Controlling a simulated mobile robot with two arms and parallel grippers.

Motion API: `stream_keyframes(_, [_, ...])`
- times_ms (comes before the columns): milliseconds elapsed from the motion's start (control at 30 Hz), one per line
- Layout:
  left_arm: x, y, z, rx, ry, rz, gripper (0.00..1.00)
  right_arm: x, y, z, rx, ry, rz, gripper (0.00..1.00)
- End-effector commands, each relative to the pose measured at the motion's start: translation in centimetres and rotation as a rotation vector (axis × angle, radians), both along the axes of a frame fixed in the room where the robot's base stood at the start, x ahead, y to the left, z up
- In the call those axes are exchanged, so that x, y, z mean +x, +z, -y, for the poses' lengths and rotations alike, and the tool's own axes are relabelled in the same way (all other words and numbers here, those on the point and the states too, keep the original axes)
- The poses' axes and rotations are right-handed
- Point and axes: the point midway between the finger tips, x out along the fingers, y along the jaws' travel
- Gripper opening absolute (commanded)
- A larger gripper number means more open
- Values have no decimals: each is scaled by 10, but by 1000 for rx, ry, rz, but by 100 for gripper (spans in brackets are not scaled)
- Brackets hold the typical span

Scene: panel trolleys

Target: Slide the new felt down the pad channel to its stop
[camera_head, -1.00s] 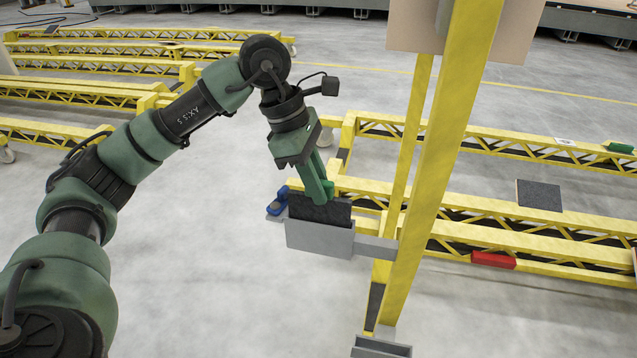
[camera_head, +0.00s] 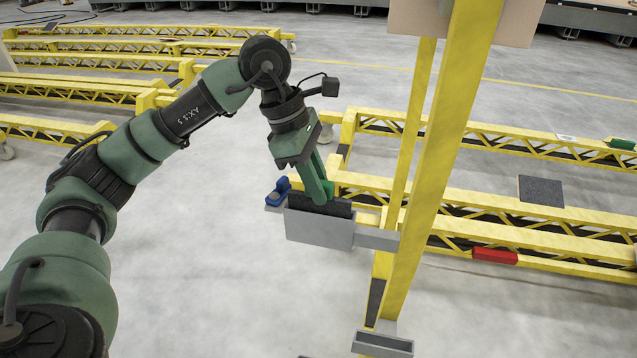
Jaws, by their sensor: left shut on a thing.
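The new felt (camera_head: 338,209) is a dark grey pad. It stands in the grey pad channel (camera_head: 318,230), with only its upper strip showing above the front wall. My left gripper (camera_head: 320,199) comes down from above and is shut on the felt's top edge. The felt's lower part and the channel's stop are hidden behind the front wall. A blue clamp-like part (camera_head: 279,190) sits at the channel's left end. My right gripper is not in view.
A yellow upright (camera_head: 425,200) stands just right of the channel, joined by a grey bracket (camera_head: 377,239). Yellow trolley rails (camera_head: 500,225) run to the right, with a dark square pad (camera_head: 541,190) and a red block (camera_head: 495,256). A grey tray (camera_head: 382,345) sits low on the upright.

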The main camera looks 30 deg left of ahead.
Motion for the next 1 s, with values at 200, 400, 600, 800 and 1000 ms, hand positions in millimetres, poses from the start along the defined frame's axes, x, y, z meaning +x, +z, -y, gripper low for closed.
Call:
stream_keyframes(200, [0,-7,0,0,0,1,0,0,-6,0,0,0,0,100])
stream_keyframes(400, [0,-12,0,0,0,1,0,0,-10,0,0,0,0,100])
stream_keyframes(600, [0,-16,0,0,0,1,0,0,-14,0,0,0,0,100])
stream_keyframes(800, [0,-21,0,0,0,1,0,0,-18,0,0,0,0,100])
stream_keyframes(1000, [0,-26,0,0,0,1,0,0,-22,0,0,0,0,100])
